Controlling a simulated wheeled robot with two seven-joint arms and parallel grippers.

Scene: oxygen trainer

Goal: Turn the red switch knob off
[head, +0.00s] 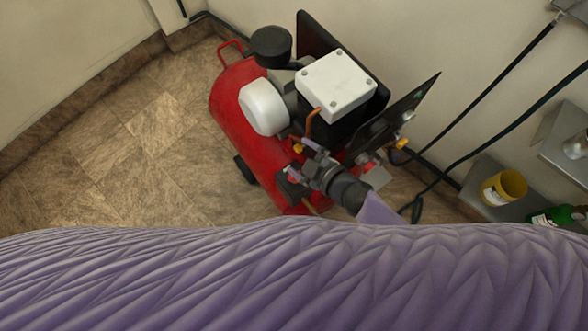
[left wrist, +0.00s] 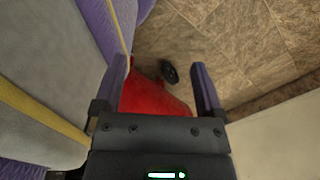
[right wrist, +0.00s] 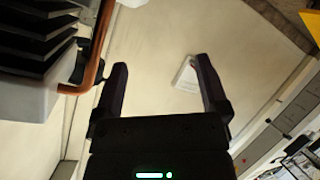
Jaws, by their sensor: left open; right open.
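The red air compressor (head: 233,116) stands on the floor by the wall. A small red part (head: 371,165), which may be the red switch knob, shows at the lower edge of its black panel; I cannot tell its setting. My right gripper (head: 301,159) is in front of the compressor, left of that part and apart from it in the picture. In the right wrist view its fingers (right wrist: 162,64) are open with nothing between them. My left gripper (left wrist: 158,68) is open and empty above the red tank (left wrist: 155,98); the head view does not show it.
A copper pipe (right wrist: 97,45) and black fins (right wrist: 35,38) are close to my right gripper. A black wheel (left wrist: 169,72) is beyond the left one. At right are a yellow can (head: 503,188) and a green bottle (head: 552,218). Floor (head: 145,165) left of the compressor is clear.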

